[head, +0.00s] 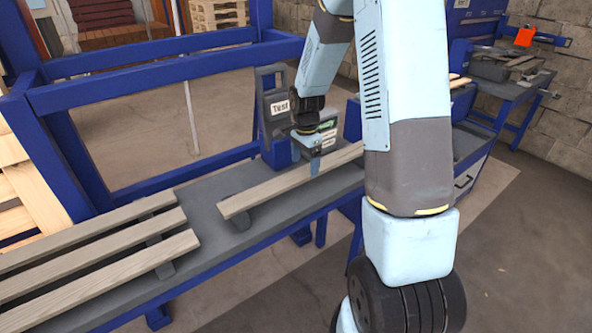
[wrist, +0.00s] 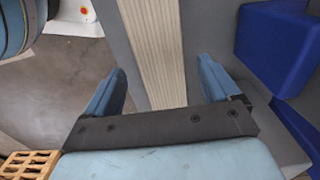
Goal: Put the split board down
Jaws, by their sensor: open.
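A long pale wooden board (head: 285,184) lies on the grey bench (head: 215,241), one end near the bench middle and the other passing behind my arm. I cannot see a split in it. My gripper (head: 314,165) is over this board, pointing down. In the wrist view the board (wrist: 155,45) runs between the two blue fingers of my gripper (wrist: 162,85). The fingers stand wide apart, with a gap on each side of the board. The board's far end is hidden by my arm in the head view.
Several similar boards (head: 95,262) lie side by side on dark supports at the bench's left. A dark tester labelled "Test" (head: 273,103) stands right behind my gripper. Blue gantry posts (head: 65,130) rise behind the bench. A cluttered blue side table (head: 510,85) is at far right.

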